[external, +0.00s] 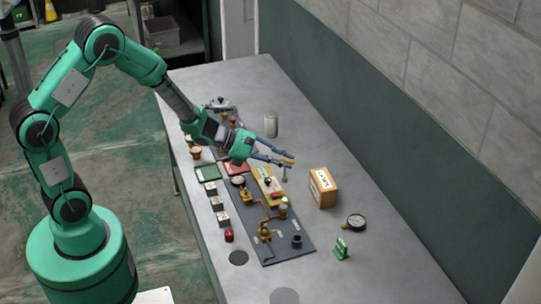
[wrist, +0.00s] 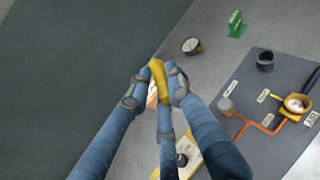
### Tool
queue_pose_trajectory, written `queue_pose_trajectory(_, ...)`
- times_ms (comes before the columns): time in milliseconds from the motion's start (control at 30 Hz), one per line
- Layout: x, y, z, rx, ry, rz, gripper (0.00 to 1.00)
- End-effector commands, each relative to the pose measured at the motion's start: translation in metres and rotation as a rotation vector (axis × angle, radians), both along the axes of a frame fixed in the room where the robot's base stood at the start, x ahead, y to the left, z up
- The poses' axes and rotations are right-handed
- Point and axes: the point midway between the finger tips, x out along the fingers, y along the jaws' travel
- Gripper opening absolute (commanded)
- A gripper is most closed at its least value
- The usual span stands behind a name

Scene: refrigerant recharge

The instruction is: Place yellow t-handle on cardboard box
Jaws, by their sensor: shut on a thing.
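My gripper (external: 284,157) is shut on the yellow t-handle (external: 287,161) and holds it above the table. In the wrist view the yellow t-handle (wrist: 158,76) sits between the fingertips of my gripper (wrist: 160,82). A grey stem shows below the yellow part in the external view. The cardboard box (external: 323,188) with a white label stands on the table, right of and nearer the camera than my gripper. In the wrist view the box is mostly hidden behind the fingers, with only a small orange-brown patch (wrist: 152,98) showing.
A dark board (external: 284,249) with copper pipes and fittings lies left of the box. A round gauge (external: 355,221) and a green sign (external: 341,249) stand nearer the camera. A grey canister (external: 271,125) stands behind. The wall (external: 400,190) runs along the right; bare table lies beside the box.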

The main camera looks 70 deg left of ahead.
Motion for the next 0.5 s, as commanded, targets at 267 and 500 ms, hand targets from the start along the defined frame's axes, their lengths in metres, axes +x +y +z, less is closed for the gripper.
queue_pose_trajectory(267,0.0011,0.0056,0.0022,0.0,-0.001,0.027,0.0)
queue_pose_trajectory(500,0.0022,0.0055,0.0021,0.0,-0.001,0.026,0.0)
